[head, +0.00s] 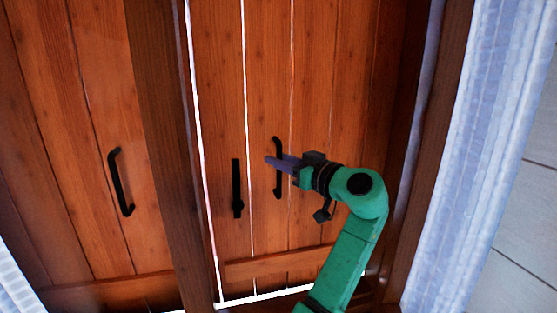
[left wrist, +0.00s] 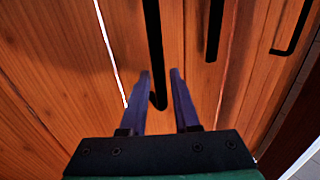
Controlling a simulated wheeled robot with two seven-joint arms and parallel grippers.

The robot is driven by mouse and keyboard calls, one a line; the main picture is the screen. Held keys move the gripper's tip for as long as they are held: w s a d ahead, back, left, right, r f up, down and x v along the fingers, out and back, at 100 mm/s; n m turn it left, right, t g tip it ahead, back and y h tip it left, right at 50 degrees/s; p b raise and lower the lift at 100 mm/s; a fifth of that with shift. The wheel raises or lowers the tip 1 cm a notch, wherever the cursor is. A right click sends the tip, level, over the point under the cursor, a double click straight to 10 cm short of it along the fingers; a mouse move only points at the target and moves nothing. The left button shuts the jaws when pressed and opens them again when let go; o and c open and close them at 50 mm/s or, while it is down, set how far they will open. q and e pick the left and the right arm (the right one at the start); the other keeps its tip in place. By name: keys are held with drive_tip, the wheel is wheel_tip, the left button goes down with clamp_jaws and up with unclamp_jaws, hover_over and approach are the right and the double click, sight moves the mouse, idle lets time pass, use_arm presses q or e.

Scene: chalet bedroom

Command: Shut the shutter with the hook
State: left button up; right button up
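The wooden shutter (head: 218,100) is made of orange-brown planks with bright light in the gaps between them. A straight black bar with a thicker lower end, which looks like the hook (head: 236,188), hangs upright on it. A black bow handle (head: 278,190) is just right of it. My left gripper (head: 276,162) is at this handle in the head view, its purple fingers parted. In the left wrist view the fingers (left wrist: 160,82) are open, with the lower end of a black bar (left wrist: 154,45) between or just behind the tips. I cannot tell whether they touch it. My right gripper is out of view.
A dark wooden post (head: 160,130) separates the shutter from planks at left with another black handle (head: 120,182). A pale blue curtain (head: 480,150) hangs at right beside a whitish wall (head: 525,230). A wooden cross rail (head: 280,264) runs low across the shutter.

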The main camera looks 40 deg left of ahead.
use_arm(q)
drive_tip(key=b+v, duration=0.3)
drive_tip(key=v, duration=0.5)
drive_tip(key=shift+r, duration=0.2)
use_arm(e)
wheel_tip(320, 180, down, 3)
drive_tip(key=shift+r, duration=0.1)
